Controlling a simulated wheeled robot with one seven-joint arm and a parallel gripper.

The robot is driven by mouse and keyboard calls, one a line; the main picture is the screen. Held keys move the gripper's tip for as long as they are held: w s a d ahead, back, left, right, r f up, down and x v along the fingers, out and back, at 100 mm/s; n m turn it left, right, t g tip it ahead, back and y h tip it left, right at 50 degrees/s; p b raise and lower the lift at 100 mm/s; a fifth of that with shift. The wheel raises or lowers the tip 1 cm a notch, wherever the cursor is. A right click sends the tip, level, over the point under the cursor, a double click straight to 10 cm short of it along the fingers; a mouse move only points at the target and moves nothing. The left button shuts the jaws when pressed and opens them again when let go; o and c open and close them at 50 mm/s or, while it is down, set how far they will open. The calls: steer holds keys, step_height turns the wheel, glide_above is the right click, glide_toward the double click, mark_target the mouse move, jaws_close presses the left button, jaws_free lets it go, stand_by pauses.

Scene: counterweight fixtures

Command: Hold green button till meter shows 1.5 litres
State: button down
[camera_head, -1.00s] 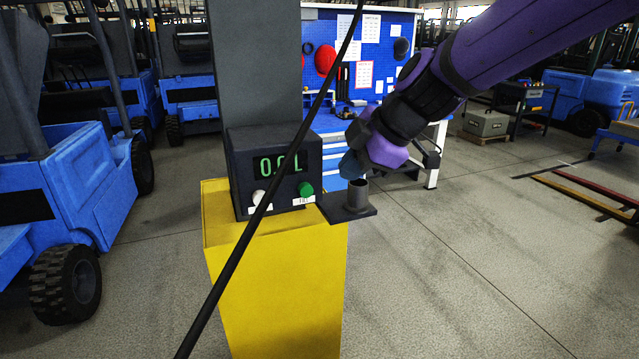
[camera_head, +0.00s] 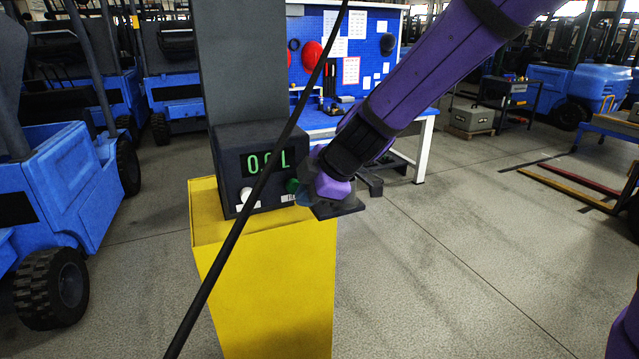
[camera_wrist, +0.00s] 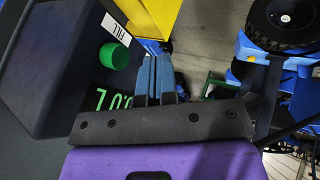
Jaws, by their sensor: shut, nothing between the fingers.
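The green button (camera_head: 292,186) is on the front of a dark meter box (camera_head: 228,170), partly hidden by my gripper. In the wrist view the green button (camera_wrist: 115,55) stands out beside the FILL label (camera_wrist: 116,28). The meter display (camera_head: 262,162) shows green digits that look like 0.0 L, partly crossed by a dark cable or rod. My gripper (camera_head: 303,196) is close to the button's right side. In the wrist view its shut blue fingers (camera_wrist: 158,72) are empty and lie right of the button, with a gap in the picture. Whether they touch is not clear.
The box stands on a yellow pedestal (camera_head: 265,290), against a grey column (camera_head: 245,60). A thin dark rod (camera_head: 240,215) crosses the foreground. Blue forklifts stand left.

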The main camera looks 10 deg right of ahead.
mark_target(296, 184)
steer(key=shift+w+a+r, duration=0.1)
steer(key=shift+w+a, duration=0.15)
steer(key=shift+w, duration=0.65)
steer(key=shift+w+a+r, duration=0.1)
steer(key=shift+w+a, duration=0.1)
steer(key=shift+w, duration=0.65)
steer(key=shift+w+a, duration=0.25)
steer(key=shift+w, duration=0.65)
stand_by(5.3)
